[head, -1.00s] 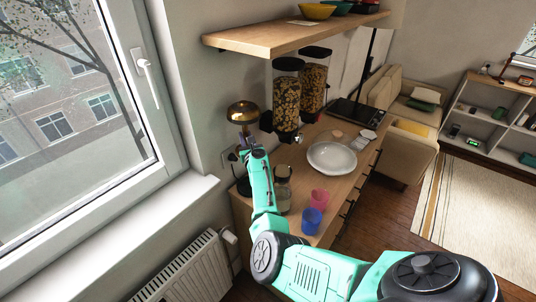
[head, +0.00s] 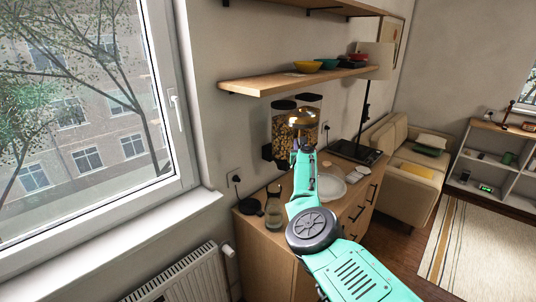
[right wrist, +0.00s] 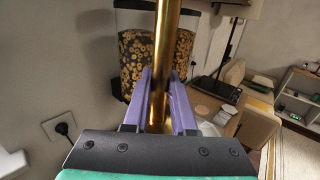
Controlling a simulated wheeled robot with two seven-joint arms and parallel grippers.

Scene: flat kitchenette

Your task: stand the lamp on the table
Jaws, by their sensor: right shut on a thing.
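My right gripper (head: 304,149) is shut on the stem. Its purple fingers (right wrist: 160,108) lie on either side of the stem in the right wrist view. The lamp is held up in front of the cereal dispensers. Its lower end is hidden behind my arm in the head view. My left gripper is not in view.
A wall shelf (head: 290,82) with bowls hangs above. A radiator (head: 190,277) stands at lower left. A sofa (head: 418,165) stands behind, with open floor and a rug (head: 485,245) at right.

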